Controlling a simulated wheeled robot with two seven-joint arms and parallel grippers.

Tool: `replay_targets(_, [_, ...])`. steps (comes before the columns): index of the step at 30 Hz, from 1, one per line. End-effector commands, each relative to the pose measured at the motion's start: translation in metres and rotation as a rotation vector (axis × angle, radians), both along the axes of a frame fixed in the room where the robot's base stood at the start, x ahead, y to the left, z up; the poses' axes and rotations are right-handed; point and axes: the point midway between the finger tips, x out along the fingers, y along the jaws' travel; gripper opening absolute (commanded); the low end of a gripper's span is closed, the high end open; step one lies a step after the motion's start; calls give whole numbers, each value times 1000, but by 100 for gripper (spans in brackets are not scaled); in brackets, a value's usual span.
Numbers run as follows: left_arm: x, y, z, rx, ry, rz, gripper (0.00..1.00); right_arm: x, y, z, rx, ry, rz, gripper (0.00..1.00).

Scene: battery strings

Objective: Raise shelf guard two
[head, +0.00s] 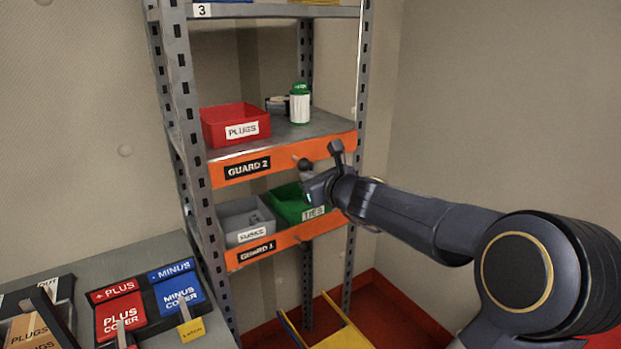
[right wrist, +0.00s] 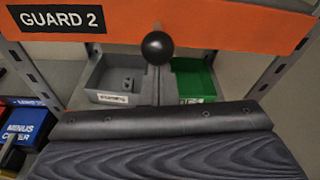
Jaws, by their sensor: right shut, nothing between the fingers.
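Guard 2 (head: 283,158) is an orange bar with a black label, lying across the front edge of the middle shelf. Its top edge is about level with the shelf surface in the head view. It also spans the top of the right wrist view (right wrist: 215,22). A dark round knob (right wrist: 158,47) sits in front of the bar near its middle; it shows in the head view too (head: 304,165). My right gripper (head: 313,190) is shut and empty, just below the knob and in front of the bins. I cannot tell whether it touches the knob. My left gripper is out of view.
A red PLUGS bin (head: 235,125) and a green-and-white bottle (head: 300,104) stand on the middle shelf. A grey bin (head: 246,221) and a green bin (head: 290,204) sit below, behind guard 1 (head: 287,239). A bench (head: 150,258) with red and blue covers is at left.

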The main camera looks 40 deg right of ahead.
Motion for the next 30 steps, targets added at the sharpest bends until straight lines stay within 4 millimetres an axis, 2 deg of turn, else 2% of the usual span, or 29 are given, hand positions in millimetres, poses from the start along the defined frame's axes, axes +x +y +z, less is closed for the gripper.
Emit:
replay_targets(5, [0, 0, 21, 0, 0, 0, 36, 0, 0, 24, -1, -2, 1, 0])
replay_targets(10, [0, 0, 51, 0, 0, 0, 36, 0, 0, 59, -3, -7, 2, 0])
replay_targets(13, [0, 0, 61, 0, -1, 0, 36, 0, 0, 70, -2, -6, 0, 0])
replay_targets(25, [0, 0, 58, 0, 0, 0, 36, 0, 0, 69, -2, -8, 2, 0])
replay_targets(30, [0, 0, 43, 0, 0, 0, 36, 2, -2, 52, -1, -6, 2, 0])
